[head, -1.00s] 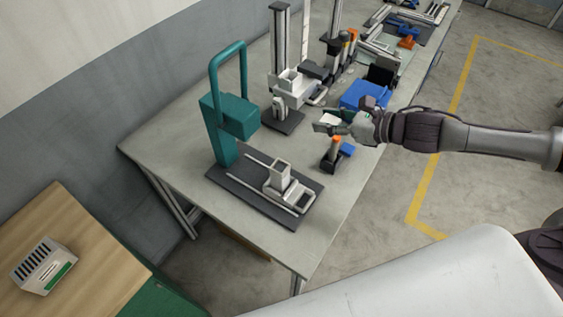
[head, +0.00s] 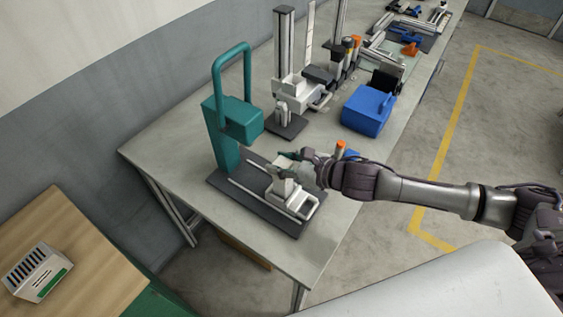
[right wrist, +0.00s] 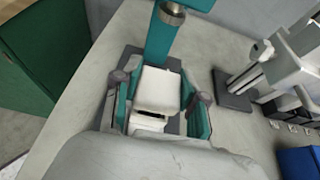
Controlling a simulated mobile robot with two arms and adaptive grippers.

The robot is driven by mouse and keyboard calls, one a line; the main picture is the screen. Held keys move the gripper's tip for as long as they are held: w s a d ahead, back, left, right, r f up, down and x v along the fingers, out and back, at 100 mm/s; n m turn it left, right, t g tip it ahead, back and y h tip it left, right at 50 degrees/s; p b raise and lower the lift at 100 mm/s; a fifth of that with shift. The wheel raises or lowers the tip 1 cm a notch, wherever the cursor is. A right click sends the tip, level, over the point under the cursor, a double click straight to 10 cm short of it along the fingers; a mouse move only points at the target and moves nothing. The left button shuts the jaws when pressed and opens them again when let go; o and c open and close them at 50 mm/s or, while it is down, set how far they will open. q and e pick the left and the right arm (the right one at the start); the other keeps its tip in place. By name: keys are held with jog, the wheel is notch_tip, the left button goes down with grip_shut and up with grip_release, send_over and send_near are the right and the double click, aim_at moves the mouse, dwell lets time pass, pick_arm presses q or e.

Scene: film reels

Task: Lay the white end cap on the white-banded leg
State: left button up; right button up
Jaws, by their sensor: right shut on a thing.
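My right gripper (head: 287,166) is shut on the white end cap (right wrist: 158,88), a pale square plate between its two fingers in the right wrist view. In the head view the cap shows only as a light patch by the fingertips. The gripper is right above a white upright post (head: 281,187), which stands at a white sliding carriage (head: 304,207) on a dark base. I take this post for the leg; its band cannot be made out. The cap covers the post's top from the wrist, and I cannot tell whether they touch. My left gripper is not in view.
A teal press (head: 222,135) with a tall handle stands just behind the gripper. A blue box (head: 366,113) and an orange-topped tool (head: 340,147) are to the right. A column stand (head: 284,75) is farther back. The grey table (head: 176,132) is clear at left.

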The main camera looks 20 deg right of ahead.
jog(key=shift+f, duration=0.35)
jog(key=shift+f, duration=0.15)
jog(key=o, duration=0.9)
jog(key=shift+r, duration=0.25)
jog(key=b+v, duration=0.5)
jog(key=v, duration=0.7)
